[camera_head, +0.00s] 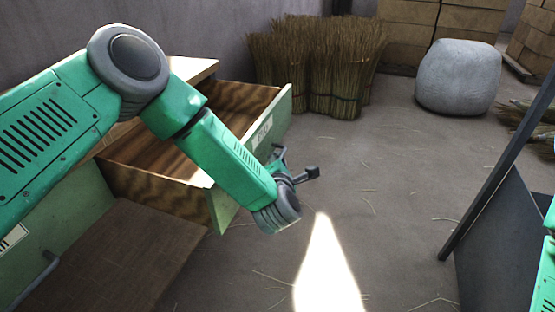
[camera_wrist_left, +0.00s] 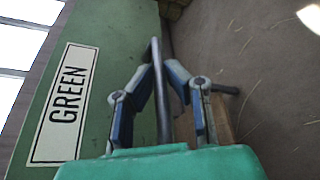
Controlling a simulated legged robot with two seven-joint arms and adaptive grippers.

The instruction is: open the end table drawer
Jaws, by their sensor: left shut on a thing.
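The end table drawer (camera_head: 150,185) stands pulled out, its wooden inside bare where I can see it. Its green front (camera_head: 282,112) carries a white label, which reads GREEN in the left wrist view (camera_wrist_left: 66,100). My left arm crosses over the drawer and hides part of it. My left gripper (camera_wrist_left: 165,78) is at the outer side of the front, its fingers closed around the grey bar handle (camera_wrist_left: 160,100). In the head view the fingers are mostly hidden behind the wrist. My right gripper is out of view; only a bit of green arm shows at the right edge.
Straw bundles (camera_head: 335,60) stand at the back wall, with a grey round pouf (camera_head: 458,77) and stacked boxes (camera_head: 405,30) to the right. A dark panel (camera_head: 500,240) with a slanted post stands at right. The floor (camera_head: 390,190) between is clear except for loose straws.

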